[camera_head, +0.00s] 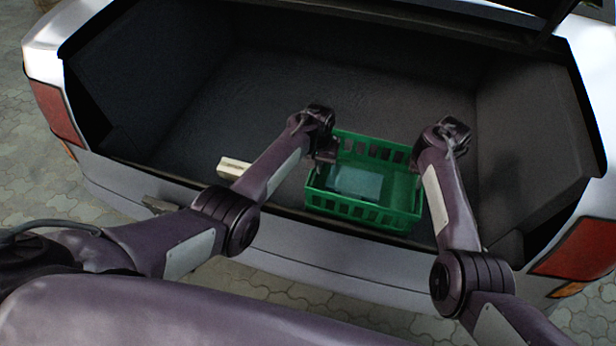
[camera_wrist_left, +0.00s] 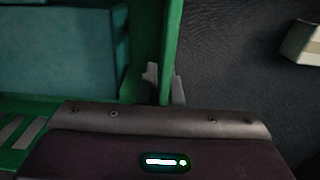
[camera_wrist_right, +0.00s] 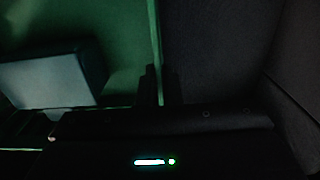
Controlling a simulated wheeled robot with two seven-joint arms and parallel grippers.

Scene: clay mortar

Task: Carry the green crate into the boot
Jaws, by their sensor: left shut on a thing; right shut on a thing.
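The green crate (camera_head: 362,213) has slotted sides and is at the front of the open car boot (camera_head: 270,90), over the boot floor near the sill. A pale blue-grey box (camera_head: 354,184) lies inside it. My left gripper (camera_head: 322,156) is shut on the crate's left wall, and the wall shows between its fingers in the left wrist view (camera_wrist_left: 164,85). My right gripper (camera_head: 416,162) is shut on the right wall, also seen in the right wrist view (camera_wrist_right: 158,85). I cannot tell whether the crate's base touches the floor.
A small cream block (camera_head: 234,168) lies on the boot floor left of the crate. The boot sill (camera_head: 290,232) runs along the front. The boot's side walls stand left and right. The floor behind the crate is clear.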

